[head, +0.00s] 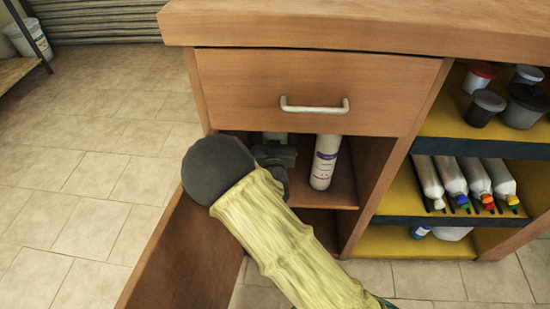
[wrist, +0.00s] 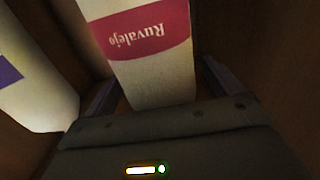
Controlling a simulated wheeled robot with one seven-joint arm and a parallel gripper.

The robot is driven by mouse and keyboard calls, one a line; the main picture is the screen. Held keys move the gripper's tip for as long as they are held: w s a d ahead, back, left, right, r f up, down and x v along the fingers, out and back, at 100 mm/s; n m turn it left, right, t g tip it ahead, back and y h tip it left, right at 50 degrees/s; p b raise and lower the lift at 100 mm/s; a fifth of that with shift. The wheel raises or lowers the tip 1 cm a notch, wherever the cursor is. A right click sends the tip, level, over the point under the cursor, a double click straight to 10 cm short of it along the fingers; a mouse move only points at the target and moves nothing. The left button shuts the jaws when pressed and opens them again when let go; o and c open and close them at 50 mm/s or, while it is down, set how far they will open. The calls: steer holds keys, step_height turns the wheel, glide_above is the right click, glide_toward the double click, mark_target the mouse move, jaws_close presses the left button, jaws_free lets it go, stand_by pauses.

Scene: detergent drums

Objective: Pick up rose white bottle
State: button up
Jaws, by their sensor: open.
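The rose white bottle (wrist: 150,75) is in the wrist view, white with a rose-red band reading "Ruvalejo", the text upside down. My gripper (wrist: 158,88) is open, with one finger on each side of this bottle. I cannot tell whether either finger touches it. In the head view my gripper (head: 278,155) reaches into the open cabinet compartment, partly hidden behind my wrist. The rose white bottle cannot be made out there.
A white bottle with a purple label (head: 325,162) stands right of my gripper in the compartment; it also shows in the wrist view (wrist: 35,85). An open door (head: 185,255), a closed drawer (head: 315,90) and compartment walls surround my arm. Side shelves (head: 480,147) hold tubs and tubes.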

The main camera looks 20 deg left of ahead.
steer(key=c, duration=2)
steer(key=shift+r, duration=0.1)
jaws_close()
steer(key=shift+r, duration=0.1)
steer(key=shift+r+p, duration=0.75)
steer(key=shift+r, duration=0.9)
steer(key=p+v, duration=0.2)
steer(key=v, duration=1.6)
steer(key=shift+a, duration=0.1)
